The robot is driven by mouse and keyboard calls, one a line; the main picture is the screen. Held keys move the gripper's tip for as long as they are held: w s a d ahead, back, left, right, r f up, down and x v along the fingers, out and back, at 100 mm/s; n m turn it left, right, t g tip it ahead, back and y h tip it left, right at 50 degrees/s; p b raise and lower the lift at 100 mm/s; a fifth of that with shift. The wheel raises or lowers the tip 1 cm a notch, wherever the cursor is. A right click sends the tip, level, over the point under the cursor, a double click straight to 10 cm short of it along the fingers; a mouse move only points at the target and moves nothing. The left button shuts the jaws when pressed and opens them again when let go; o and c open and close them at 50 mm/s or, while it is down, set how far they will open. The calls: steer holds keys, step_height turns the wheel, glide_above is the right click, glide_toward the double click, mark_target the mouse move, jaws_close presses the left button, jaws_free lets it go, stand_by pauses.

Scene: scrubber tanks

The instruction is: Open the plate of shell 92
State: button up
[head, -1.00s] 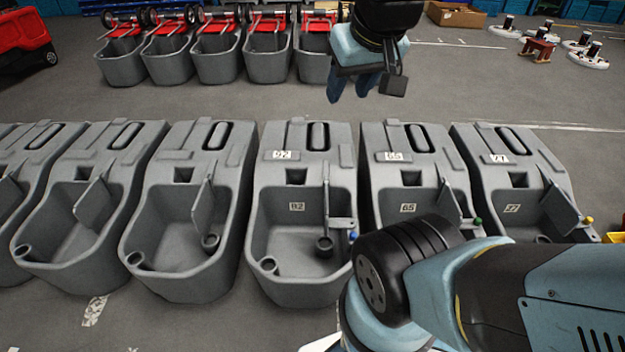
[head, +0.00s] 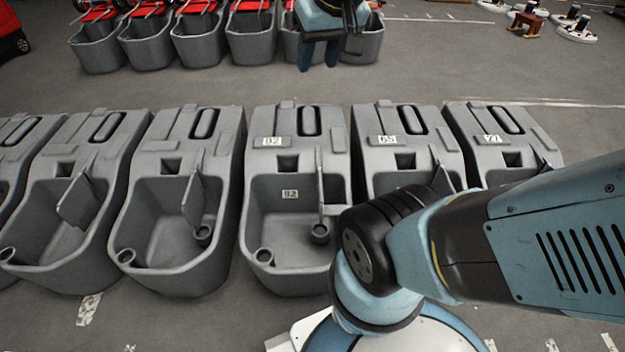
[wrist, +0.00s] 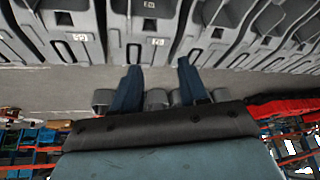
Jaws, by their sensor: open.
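Shell 92 (head: 262,235) is the grey open tank in the middle of the near row in the head view, with white number labels on its top and inner wall. Its plate (head: 320,176) stands upright inside at the right, seen nearly edge-on, above a round cup (head: 320,232). My forearm hides the shell's right front corner. My gripper (head: 319,60) is open and empty, with two blue fingers pointing down, beyond the near row by the far tanks. In the wrist view my gripper (wrist: 158,66) shows nothing between its fingers; the labels there are too blurred to read.
Similar shells stand close on both sides, including shell 65 (head: 375,150) and shell 77 (head: 478,150) to the right. A far row of tanks (head: 250,45) carries red frames. The floor aisle (head: 200,90) between the rows is clear.

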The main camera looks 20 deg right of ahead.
steer(key=w+d+f+m+g, duration=0.1)
steer(key=w+d+f+g, duration=0.1)
steer(key=w+f, duration=0.9)
steer(key=w+d+f+m+g, duration=0.1)
steer(key=w+d+f+m, duration=0.1)
steer(key=w+f, duration=0.85)
steer(key=m+g+h, duration=0.1)
steer(key=g+h, duration=0.1)
steer(key=g, duration=0.1)
glide_toward(321, 195)
steer(key=f, duration=0.5)
steer(key=d+f, duration=0.1)
steer(key=f, duration=0.2)
steer(key=shift+s+d+f, duration=0.15)
steer(key=shift+s, duration=0.2)
jaws_close()
